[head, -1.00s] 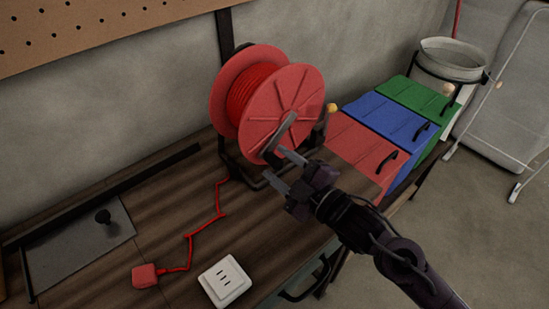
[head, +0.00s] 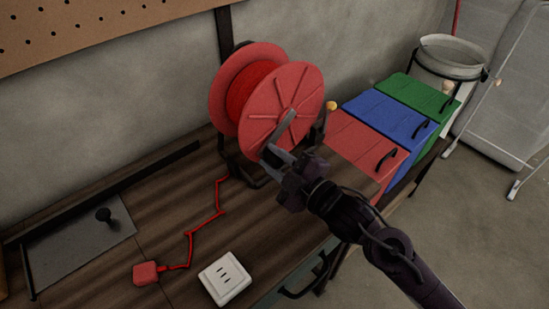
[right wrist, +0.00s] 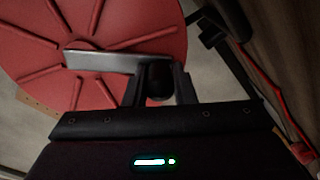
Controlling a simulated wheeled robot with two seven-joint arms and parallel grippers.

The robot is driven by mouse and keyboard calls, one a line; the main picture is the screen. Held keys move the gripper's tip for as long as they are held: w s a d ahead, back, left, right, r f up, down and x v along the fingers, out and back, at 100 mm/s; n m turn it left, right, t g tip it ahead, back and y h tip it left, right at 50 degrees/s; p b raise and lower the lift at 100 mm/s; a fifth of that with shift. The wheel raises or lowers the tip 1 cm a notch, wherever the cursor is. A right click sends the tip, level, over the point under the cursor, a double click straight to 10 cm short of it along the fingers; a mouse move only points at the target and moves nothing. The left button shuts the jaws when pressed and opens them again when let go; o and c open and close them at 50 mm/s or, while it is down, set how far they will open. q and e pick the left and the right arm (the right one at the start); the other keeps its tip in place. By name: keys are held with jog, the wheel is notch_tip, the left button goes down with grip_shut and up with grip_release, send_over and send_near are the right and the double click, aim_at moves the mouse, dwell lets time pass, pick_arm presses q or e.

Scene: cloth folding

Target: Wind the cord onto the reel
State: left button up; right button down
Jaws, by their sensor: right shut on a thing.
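The red reel (head: 293,92) stands upright in a dark frame on the workbench, with red cord (head: 245,92) wound between its flanges. A grey crank arm (head: 278,135) runs from its hub down to a dark handle. The handle (right wrist: 160,82) sits between the fingers of my right gripper (head: 273,160) in the right wrist view, and the fingers are shut on it. Loose red cord (head: 204,224) zigzags over the bench from the reel to a red plug (head: 145,273). The left gripper is not in view.
A white socket (head: 224,278) lies near the bench's front edge. A grey plate with a black knob (head: 104,216) is at the left. Red, blue (head: 391,119) and green lidded bins stand right of the reel. A metal bucket (head: 450,57) is behind them.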

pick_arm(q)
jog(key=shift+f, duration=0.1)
pick_arm(e)
jog(key=shift+f, duration=0.1)
jog(key=shift+w+d+f+n+b, duration=0.3)
jog(key=shift+f+n+b, duration=0.2)
jog(key=shift+n, duration=0.25)
jog(key=shift+w+d+f+n+b, duration=0.15)
jog(key=shift+d+f+n+b, duration=0.3)
jog(key=shift+n, duration=0.3)
jog(key=shift+w+d+n, duration=0.1)
jog(key=shift+w+n, duration=0.05)
jog(key=shift+n, duration=0.15)
jog(key=shift+w+d+f+n+b, duration=0.25)
jog(key=shift+d+n+b, duration=0.1)
jog(key=shift+n+b, duration=0.25)
jog(key=shift+w+d+f+n+b, duration=0.2)
jog(key=shift+d+n+b, duration=0.1)
jog(key=shift+n+b, duration=0.25)
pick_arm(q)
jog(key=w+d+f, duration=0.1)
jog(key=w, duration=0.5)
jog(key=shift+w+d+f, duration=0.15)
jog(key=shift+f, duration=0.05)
pick_arm(e)
jog(key=shift+w+d+n+h, duration=0.2)
jog(key=shift+d+n+h, duration=0.1)
jog(key=shift+n, duration=0.25)
jog(key=c, duration=1.2)
grip_release()
